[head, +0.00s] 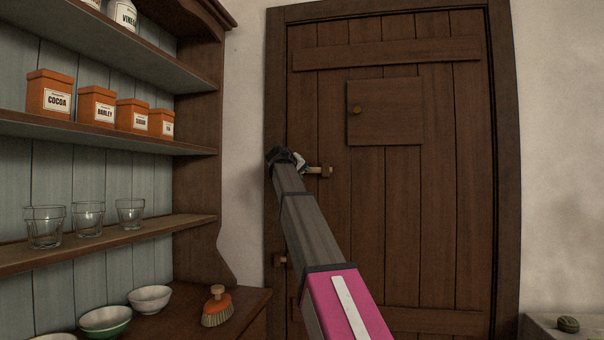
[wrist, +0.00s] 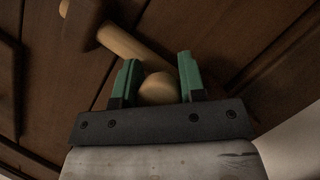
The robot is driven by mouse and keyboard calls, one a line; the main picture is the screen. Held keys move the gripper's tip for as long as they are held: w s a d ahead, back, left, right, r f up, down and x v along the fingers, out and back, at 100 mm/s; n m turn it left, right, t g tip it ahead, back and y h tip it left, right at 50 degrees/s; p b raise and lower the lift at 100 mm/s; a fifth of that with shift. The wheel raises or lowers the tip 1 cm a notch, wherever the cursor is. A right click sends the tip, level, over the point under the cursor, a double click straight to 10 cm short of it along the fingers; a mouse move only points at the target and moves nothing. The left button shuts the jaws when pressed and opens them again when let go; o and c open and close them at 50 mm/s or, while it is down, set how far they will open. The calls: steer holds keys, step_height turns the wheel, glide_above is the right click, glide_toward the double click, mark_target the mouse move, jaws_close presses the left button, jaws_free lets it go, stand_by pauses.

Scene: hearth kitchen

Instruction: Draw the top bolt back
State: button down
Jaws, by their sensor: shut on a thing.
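The top bolt (head: 319,170) is a pale wooden rod on the left side of the dark plank door (head: 385,215). Its right part shows in a bracket in the head view, and its left part is hidden behind my gripper (head: 299,161). In the wrist view the rod (wrist: 122,42) runs down from the upper left to a round wooden knob (wrist: 157,89). The green fingers of my gripper (wrist: 158,65) stand on either side of the knob and are shut on it. A lower bolt (head: 280,260) sits further down at the door's left edge.
A dresser (head: 197,105) with orange tins, glasses and bowls stands close on the left. A brush (head: 217,307) lies on its counter. White wall shows at right.

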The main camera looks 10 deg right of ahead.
steer(key=shift+s+d, duration=0.3)
steer(key=shift+d, duration=0.4)
steer(key=shift+s+d, duration=0.25)
steer(key=shift+d, duration=0.5)
steer(key=shift+s+d, duration=0.3)
steer(key=shift+d, duration=0.4)
steer(key=c, duration=0.7)
jaws_free()
steer(key=shift+d, duration=0.15)
steer(key=v, duration=1.1)
steer(key=shift+f, duration=0.15)
